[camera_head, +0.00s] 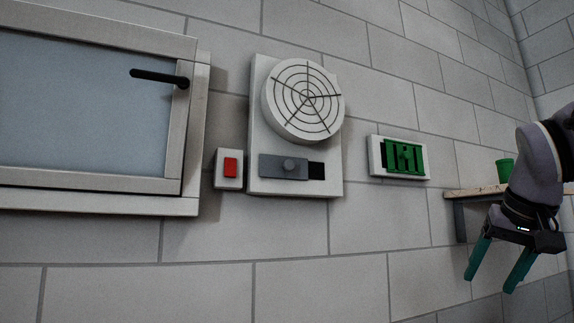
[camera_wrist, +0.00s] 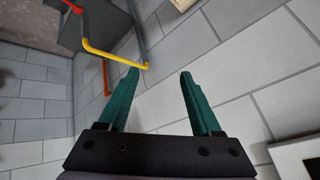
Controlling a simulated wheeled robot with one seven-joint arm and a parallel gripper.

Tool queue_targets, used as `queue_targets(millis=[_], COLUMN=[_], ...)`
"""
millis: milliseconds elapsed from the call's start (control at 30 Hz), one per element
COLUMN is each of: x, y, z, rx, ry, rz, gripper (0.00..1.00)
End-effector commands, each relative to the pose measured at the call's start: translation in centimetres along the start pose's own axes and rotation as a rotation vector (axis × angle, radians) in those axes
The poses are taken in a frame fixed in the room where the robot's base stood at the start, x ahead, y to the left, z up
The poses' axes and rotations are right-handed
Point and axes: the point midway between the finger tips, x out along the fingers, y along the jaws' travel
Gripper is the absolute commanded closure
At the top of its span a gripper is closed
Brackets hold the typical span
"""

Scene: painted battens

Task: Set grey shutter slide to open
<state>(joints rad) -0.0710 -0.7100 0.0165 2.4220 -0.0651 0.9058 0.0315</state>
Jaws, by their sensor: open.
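The grey shutter slide (camera_head: 276,167) is a flat dark-grey plate with a round knob (camera_head: 295,165). It sits low on a white wall panel (camera_head: 256,125), below a round fan grille (camera_head: 303,101). The slide covers the left and middle of its slot, and a black opening (camera_head: 317,170) shows at its right end. My gripper (camera_head: 493,284) is at the lower right in the head view, well to the right of the slide and lower. Its teal fingers are apart and empty; in the wrist view the gripper (camera_wrist: 160,74) also shows open.
A red switch (camera_head: 230,167) is left of the panel, beside a window (camera_head: 90,110) with a black handle. A green slotted fitting (camera_head: 403,157) is to the right. A shelf (camera_head: 475,192) with a green cup (camera_head: 505,168) is near my arm. The wrist view shows a yellow bar (camera_wrist: 115,57).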

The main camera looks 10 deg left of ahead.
Motion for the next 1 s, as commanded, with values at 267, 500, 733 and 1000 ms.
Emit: queue_targets(millis=[267, 500, 733, 1000], x=[-5.4, -12.5, -14.9, -11.3], y=[-19.2, -34.8, -39.3, -41.3], z=[-8.7, -8.9, -8.2, -9.1], rx=[-0.456, -0.689, -0.739, -0.74], ry=[0.195, 0.367, 0.419, 0.417], rz=[-0.152, -0.355, -0.425, -0.422], gripper=[0.34, 0.34, 0.34, 0.34])
